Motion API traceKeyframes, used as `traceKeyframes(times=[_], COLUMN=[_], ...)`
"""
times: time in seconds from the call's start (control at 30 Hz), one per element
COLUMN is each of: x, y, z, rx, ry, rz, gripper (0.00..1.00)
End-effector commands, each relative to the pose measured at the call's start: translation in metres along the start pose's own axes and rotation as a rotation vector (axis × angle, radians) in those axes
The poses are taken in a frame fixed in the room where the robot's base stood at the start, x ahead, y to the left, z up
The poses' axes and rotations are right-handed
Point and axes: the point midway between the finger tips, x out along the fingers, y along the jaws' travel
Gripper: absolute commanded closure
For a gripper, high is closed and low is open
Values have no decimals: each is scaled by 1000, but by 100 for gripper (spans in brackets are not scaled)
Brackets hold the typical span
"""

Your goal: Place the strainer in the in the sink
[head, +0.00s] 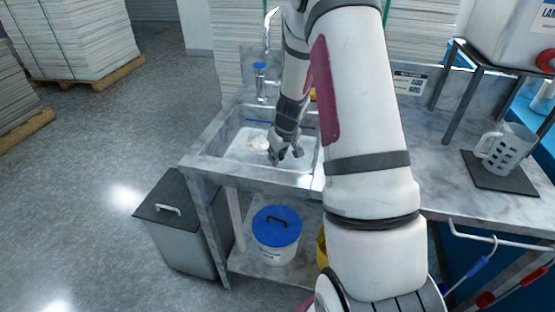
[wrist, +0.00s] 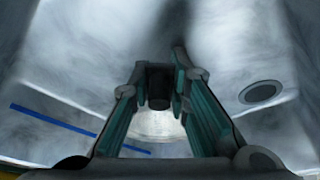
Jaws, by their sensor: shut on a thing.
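The sink (head: 213,147) is a marble-patterned basin at the left end of the counter. My gripper (head: 285,156) reaches down into it. In the wrist view my gripper (wrist: 161,84) is shut on a dark, short cylindrical part, apparently the handle of the strainer. A pale round body, apparently the strainer (wrist: 155,125), shows between the fingers. In the head view the strainer (head: 258,143) is a whitish shape just left of my gripper, inside the basin. Whether it touches the basin floor I cannot tell. The round grey drain (wrist: 260,92) is right of the fingers, uncovered.
A tap (head: 268,45) and a blue-capped bottle (head: 260,80) stand behind the basin. A blue strip (wrist: 52,122) runs along a basin wall. A white jug (head: 504,150) stands on a dark mat at right. A blue-lidded bucket (head: 276,240) sits below.

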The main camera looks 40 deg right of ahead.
Motion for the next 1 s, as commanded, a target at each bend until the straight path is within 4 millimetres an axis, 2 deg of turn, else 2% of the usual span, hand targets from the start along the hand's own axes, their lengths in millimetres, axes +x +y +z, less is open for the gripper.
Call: traceKeyframes(times=[0.1,0.47,0.5,0.57,0.87,1.0], x=[10,14,13,12,12,4], y=[0,0,0,0,-1,0], z=[4,4,4,4,4,2], rx=[1,0,0,0,0,-1], ry=[0,1,0,0,0,2], rz=[0,1,0,0,0,1], gripper=[100,100,74,62,62,62])
